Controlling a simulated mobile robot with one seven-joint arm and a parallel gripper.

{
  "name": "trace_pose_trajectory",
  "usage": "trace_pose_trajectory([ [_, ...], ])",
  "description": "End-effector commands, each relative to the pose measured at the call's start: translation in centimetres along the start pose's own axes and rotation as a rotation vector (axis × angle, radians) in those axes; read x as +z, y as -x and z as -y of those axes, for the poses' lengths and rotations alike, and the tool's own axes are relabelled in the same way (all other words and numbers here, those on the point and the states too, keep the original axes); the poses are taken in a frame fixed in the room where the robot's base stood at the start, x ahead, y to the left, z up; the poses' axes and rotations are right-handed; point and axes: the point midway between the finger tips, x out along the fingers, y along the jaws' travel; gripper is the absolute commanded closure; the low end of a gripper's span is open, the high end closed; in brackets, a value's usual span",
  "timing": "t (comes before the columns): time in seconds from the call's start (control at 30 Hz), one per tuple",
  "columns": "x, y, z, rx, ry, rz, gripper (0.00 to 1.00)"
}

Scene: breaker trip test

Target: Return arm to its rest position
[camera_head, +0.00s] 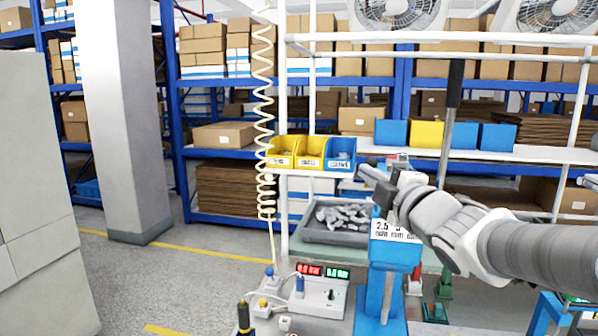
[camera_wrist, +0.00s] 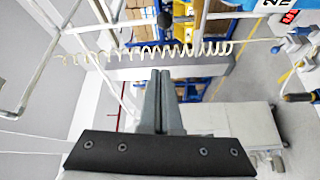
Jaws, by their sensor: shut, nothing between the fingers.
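My gripper (camera_head: 368,172) is raised in the head view, at the end of my grey and white arm that reaches in from the right. Its fingers are shut and empty, and in the wrist view the two fingertips (camera_wrist: 160,75) lie side by side. The gripper is above and in front of the workbench, near a blue stand (camera_head: 392,252) with a "2.5" label and touching nothing that I can make out. A white tester (camera_head: 320,292) with red and green displays sits low on the bench. A part of the bench is hidden behind my arm.
A coiled cream cable (camera_head: 263,110) hangs left of the gripper; it also crosses the wrist view (camera_wrist: 130,55). Yellow and blue bins (camera_head: 310,152), a grey parts tray (camera_head: 338,236) and an upright black handle (camera_head: 454,85) are near. Open floor lies left.

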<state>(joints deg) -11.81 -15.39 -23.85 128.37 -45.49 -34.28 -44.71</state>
Motion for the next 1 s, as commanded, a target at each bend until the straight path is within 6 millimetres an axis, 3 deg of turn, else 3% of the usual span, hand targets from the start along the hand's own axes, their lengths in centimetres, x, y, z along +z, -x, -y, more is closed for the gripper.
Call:
trace_pose_trajectory([
  [0.27,0.3,1.6,0.2,-0.009,-0.025,0.02,1.0],
  [0.47,2.1,3.9,2.1,-0.092,-0.257,0.194,1.0],
  [0.6,3.0,7.1,5.3,-0.188,-0.512,0.374,1.0],
  [0.73,2.6,10.8,8.8,-0.285,-0.742,0.541,1.0],
  [1.0,-1.3,19.7,16.3,-0.498,-1.149,0.883,1.0],
])
